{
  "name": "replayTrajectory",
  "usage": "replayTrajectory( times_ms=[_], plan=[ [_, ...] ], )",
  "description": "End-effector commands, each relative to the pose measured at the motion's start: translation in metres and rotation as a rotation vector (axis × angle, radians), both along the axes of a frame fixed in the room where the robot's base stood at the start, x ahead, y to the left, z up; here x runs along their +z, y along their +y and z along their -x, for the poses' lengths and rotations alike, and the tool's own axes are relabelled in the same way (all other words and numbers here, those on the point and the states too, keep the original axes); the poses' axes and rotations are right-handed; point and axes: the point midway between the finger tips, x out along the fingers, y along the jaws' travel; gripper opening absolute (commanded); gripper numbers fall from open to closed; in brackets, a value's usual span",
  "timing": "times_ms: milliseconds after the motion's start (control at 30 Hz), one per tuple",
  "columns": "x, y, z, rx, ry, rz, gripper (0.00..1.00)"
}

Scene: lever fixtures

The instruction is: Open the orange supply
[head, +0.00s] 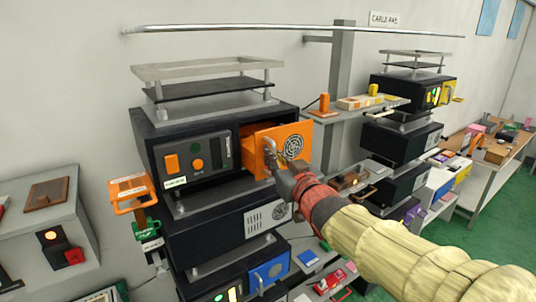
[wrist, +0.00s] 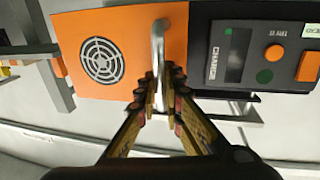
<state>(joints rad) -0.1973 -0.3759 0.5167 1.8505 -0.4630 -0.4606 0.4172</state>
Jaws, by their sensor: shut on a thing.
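The orange supply (head: 292,130) is an orange drawer-like unit with a round fan grille, in the top black cabinet (head: 160,125). Its front stands out from the cabinet face, and part of its orange side shows. In the wrist view the orange front (wrist: 75,40) with its grille fills the upper left. A silver bar handle (wrist: 158,45) runs along its edge. My gripper (wrist: 160,100) is shut on the handle. In the head view my gripper (head: 272,160) is at the orange front's lower left, and hides part of the handle.
A grey panel with an orange button (head: 197,164) sits left of the supply. More black units are stacked below. An orange bracket (head: 130,190) hangs at the stack's left. A shelf (head: 350,112) with small items stands to the right, before a grey post (head: 340,70).

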Motion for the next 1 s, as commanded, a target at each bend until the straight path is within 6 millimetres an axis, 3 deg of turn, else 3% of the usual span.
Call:
replayTrajectory(
  times_ms=[333,733,767,1000],
  plan=[
    [0.003,-0.034,0.049,-0.002,-0.002,-0.001,0.0],
    [0.001,-0.036,0.055,0.0,-0.002,-0.001,0.0],
    [0.001,-0.036,0.055,0.0,-0.002,-0.001,0.1],
    [0.001,-0.036,0.054,0.0,-0.002,-0.001,0.24]
  ],
)
